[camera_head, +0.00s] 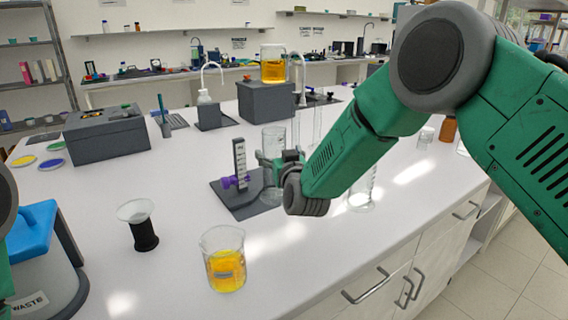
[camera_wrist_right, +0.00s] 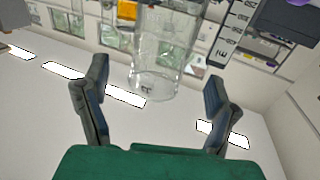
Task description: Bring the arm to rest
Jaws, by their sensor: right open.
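My right arm reaches in from the right over the bench in the head view. Its green and black gripper (camera_head: 268,165) is beside the membrane rig, a dark base with an upright marked scale (camera_head: 240,158) and a purple clamp (camera_head: 232,182). In the right wrist view the two fingers of the gripper (camera_wrist_right: 155,98) stand wide apart. A clear glass cylinder (camera_wrist_right: 158,60) appears beyond and between the fingertips, with no finger visibly touching it. In the head view my arm and gripper partly hide the glassware behind them. My left gripper is not in view.
A beaker of yellow liquid (camera_head: 224,262) and a black-based funnel cup (camera_head: 141,226) stand at the front. A blue-lidded waste container (camera_head: 45,270) is at the left. Grey boxes (camera_head: 105,137) and a yellow-filled beaker (camera_head: 273,66) stand farther back.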

